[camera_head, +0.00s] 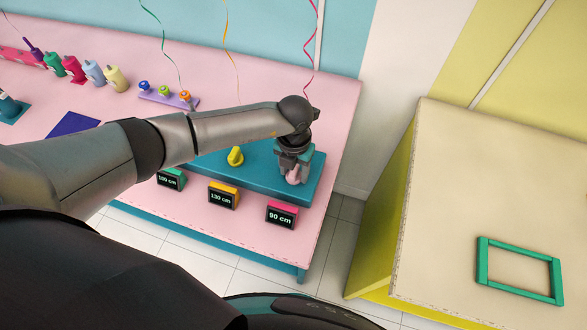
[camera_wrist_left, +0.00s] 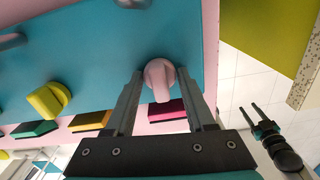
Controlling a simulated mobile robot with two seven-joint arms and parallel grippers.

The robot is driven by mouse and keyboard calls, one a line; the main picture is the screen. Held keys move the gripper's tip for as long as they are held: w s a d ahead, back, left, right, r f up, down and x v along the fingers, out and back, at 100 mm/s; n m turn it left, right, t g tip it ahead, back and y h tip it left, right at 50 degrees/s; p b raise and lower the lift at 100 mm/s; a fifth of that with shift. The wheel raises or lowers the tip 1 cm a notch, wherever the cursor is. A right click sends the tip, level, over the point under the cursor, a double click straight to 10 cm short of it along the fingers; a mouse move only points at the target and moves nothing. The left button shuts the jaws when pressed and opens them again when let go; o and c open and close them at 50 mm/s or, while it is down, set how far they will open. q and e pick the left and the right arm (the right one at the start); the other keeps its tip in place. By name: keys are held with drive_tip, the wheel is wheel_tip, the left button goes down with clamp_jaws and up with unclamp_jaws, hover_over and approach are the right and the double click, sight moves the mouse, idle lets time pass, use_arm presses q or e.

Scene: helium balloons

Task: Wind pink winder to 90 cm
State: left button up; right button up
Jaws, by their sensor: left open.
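The pink winder (camera_head: 293,176) sits on the right end of the teal board (camera_head: 262,181). In the left wrist view the pink winder (camera_wrist_left: 160,79) is a pale pink knob with a handle. My left gripper (camera_head: 292,167) is above it, open, with its fingers (camera_wrist_left: 160,74) on either side of the knob; I cannot tell whether they touch it. The pink-framed 90 cm sign (camera_head: 282,214) stands in front. A pink string (camera_head: 308,45) hangs above, behind my arm. My right gripper (camera_wrist_left: 249,106) shows at the right of the wrist view, fingers apart and empty.
The yellow winder (camera_head: 235,156) is left of the pink one, beside my arm. Signs for 130 cm (camera_head: 223,195) and 100 cm (camera_head: 171,178) stand along the front. Coloured bottles (camera_head: 74,68) line the left. A cream table (camera_head: 495,180) with a green frame (camera_head: 520,269) is right.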

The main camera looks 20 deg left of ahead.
use_arm(q)
wheel_tip(320, 180, up, 6)
drive_tip(key=p, duration=0.5)
drive_tip(key=shift+r, duration=0.55)
